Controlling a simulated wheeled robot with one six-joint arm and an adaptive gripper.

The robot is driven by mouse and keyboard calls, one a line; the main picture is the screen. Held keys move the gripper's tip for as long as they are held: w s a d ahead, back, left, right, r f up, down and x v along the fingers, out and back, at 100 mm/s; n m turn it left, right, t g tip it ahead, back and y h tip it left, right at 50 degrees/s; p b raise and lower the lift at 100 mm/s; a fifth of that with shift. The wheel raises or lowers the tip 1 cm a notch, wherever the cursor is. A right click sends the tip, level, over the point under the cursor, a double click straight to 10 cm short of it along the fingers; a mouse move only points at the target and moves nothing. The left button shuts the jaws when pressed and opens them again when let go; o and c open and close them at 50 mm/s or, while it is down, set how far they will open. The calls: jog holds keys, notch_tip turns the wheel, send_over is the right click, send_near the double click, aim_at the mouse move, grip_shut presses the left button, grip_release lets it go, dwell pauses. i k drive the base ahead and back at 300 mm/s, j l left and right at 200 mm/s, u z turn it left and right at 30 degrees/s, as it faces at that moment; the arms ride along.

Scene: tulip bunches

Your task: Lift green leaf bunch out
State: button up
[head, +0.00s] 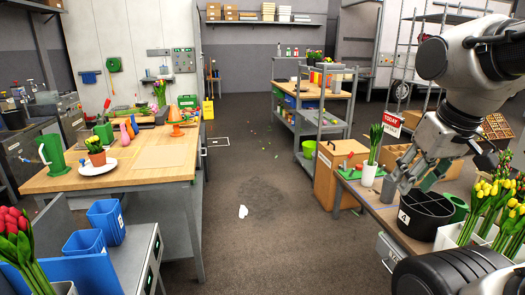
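A green leaf bunch (375,143) stands upright in a white vase (369,175) on the right-hand bench (385,214). My gripper (398,186) reaches down from the upper right, just right of the white vase and above the rear of a round black divided container (424,228). It looks apart from the leaf bunch. The fingers are small and overlap grey and green things behind them, so their opening is unclear. A red "TODAY" sign (391,123) stands right behind the leaves.
Yellow tulips (490,212) stand in white holders at the right, beside a green cup (457,207). A cardboard box (334,170) stands behind the bench. A wooden table (125,165) stands at left. The floor aisle is mostly free, with one white scrap (243,211).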

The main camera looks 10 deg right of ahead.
aim_at(376, 132)
jog(key=i+z, duration=0.1)
jog(key=i, duration=0.65)
jog(key=i+z, duration=0.15)
jog(key=i, duration=0.6)
jog(key=i+j+z, duration=0.1)
jog(key=i, duration=0.65)
jog(key=i+z, duration=0.35)
jog(key=i+j+z, duration=0.15)
jog(key=i+z, duration=0.2)
jog(key=i+j+z, duration=0.2)
jog(key=z, duration=0.5)
